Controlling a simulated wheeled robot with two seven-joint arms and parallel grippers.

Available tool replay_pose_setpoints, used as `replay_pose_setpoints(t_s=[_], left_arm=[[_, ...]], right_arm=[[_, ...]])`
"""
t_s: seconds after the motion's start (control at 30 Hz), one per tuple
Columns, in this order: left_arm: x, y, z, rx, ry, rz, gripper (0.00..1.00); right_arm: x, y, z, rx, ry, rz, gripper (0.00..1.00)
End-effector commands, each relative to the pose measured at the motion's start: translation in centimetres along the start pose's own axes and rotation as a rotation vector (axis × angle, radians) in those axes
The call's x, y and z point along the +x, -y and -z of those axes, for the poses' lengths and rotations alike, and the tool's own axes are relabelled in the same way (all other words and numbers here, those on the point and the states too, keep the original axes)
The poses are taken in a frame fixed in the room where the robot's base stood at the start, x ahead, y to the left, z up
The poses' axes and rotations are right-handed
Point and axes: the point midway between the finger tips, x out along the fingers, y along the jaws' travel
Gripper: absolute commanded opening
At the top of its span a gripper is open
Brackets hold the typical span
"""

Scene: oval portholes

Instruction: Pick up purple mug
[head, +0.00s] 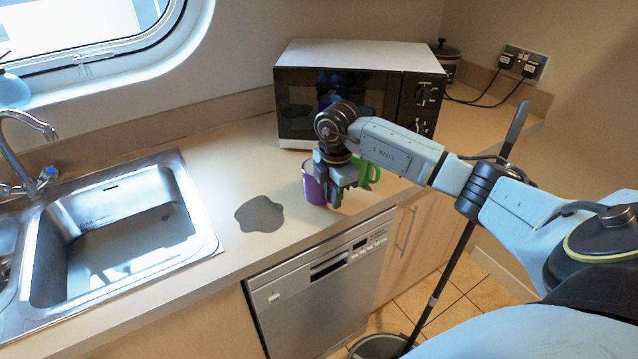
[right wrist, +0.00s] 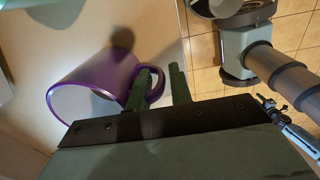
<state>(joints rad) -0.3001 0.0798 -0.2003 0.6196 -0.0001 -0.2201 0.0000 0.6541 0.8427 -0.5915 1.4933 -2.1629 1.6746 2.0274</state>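The purple mug (head: 314,187) stands on the counter near its front edge, in front of the microwave. In the head view my right gripper hides part of it. In the right wrist view the mug (right wrist: 98,82) shows its purple side, pale inside and a handle toward the fingers. My right gripper (head: 338,196) is low beside the mug. In the right wrist view its fingers (right wrist: 160,84) are apart, with part of the mug's handle showing between them. Whether either finger touches the handle is unclear. My left gripper is not in view.
A green object (head: 369,172) shows behind my right gripper, partly hidden. The microwave (head: 300,105) stands behind. A dark grey patch (head: 259,214) lies on the counter to the left, before the sink (head: 115,225). A long-handled tool (head: 445,275) leans by the counter front.

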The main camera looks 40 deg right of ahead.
Motion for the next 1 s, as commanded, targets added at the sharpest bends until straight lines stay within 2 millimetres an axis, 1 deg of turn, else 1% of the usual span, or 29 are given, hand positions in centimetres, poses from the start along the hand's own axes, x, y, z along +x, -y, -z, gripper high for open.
replay_pose_setpoints(t_s=[0.23, 0.4, 1.0], left_arm=[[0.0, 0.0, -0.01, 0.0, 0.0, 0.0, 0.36], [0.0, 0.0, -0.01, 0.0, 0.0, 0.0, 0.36], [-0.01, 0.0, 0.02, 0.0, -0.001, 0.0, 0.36]], right_arm=[[0.19, -0.01, 0.01, 0.0, 0.0, -0.001, 0.21], [0.15, -0.02, 0.01, 0.0, 0.0, -0.001, 0.0], [-0.21, -0.12, 0.0, 0.0, -0.001, -0.005, 0.0]])
